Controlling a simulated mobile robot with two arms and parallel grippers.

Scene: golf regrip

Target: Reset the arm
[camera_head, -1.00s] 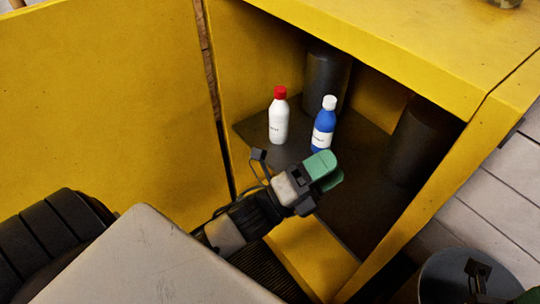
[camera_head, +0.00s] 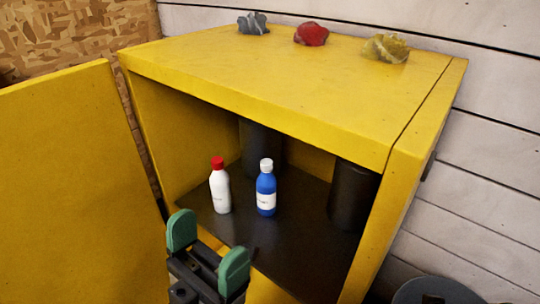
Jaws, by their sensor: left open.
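My left gripper (camera_head: 208,256) is in front of the open yellow cabinet (camera_head: 290,78), at the lower left of its opening. Its two green-tipped fingers are spread apart with nothing between them. A white bottle with a red cap (camera_head: 220,190) and a blue bottle with a white cap (camera_head: 266,190) stand upright side by side on the dark cabinet floor (camera_head: 290,240), beyond the gripper and apart from it. My right gripper is not clearly seen.
The yellow door (camera_head: 75,190) stands open on the left. Dark cylinders (camera_head: 352,196) stand inside at the back and right. A grey rock (camera_head: 253,23), a red rock (camera_head: 311,34) and a yellow rock (camera_head: 386,48) lie on the cabinet top.

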